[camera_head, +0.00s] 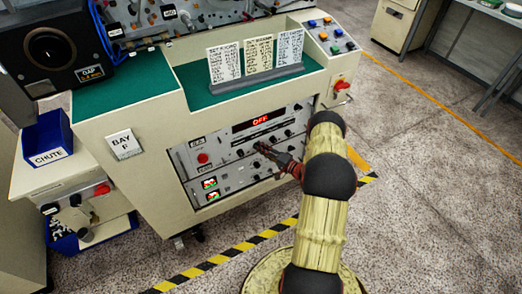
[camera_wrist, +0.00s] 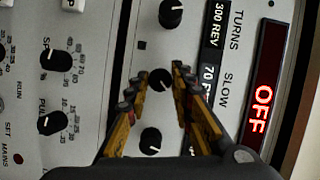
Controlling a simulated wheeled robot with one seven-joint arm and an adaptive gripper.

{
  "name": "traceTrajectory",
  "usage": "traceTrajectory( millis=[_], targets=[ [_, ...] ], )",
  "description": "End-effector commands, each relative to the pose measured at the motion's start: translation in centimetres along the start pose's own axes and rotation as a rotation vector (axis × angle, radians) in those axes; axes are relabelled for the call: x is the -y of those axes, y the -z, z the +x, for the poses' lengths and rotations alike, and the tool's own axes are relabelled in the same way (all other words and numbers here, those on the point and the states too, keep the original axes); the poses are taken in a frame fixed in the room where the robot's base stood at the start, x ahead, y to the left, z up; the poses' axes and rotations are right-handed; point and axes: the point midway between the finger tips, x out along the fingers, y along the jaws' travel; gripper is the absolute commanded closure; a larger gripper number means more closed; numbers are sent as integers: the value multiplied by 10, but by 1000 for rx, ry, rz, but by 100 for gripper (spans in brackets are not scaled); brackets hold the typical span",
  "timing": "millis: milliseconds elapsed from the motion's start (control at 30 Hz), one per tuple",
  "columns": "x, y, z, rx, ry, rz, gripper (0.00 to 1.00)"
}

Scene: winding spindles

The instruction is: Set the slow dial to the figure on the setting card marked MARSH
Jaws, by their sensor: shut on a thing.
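The slow dial (camera_wrist: 160,81) is a black round knob with a white pointer mark, beside the SLOW lettering on the grey control panel. My gripper (camera_wrist: 164,74) has its yellow and black fingers closed on either side of this knob. In the head view, my gripper (camera_head: 264,150) reaches the front panel (camera_head: 235,172) from the right, and it hides the dial there. The small window by SLOW begins with 70; a finger covers the rest. Three setting cards (camera_head: 257,57) stand in a grey holder on the green top. Their small print, including which is MARSH, is not clearly legible.
Similar black knobs sit close by, one near TURNS (camera_wrist: 171,13) and one on the other side (camera_wrist: 152,140). A red display (camera_wrist: 262,95) reads OFF. A red switch (camera_head: 341,85) and a button box (camera_head: 330,37) are to the right.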

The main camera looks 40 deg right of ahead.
Motion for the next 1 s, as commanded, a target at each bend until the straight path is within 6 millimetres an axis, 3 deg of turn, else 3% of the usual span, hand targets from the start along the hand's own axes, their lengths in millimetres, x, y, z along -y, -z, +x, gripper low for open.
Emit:
traceTrajectory(
  millis=[200,233,533,867,1000],
  targets=[
    [-1,1,0,-3,-3,0,100],
    [-1,1,0,-3,-3,0,76],
    [0,0,0,-1,-2,-1,59],
    [0,0,-1,-1,-1,-1,58],
    [0,1,-13,-3,-2,0,58]
  ],
)
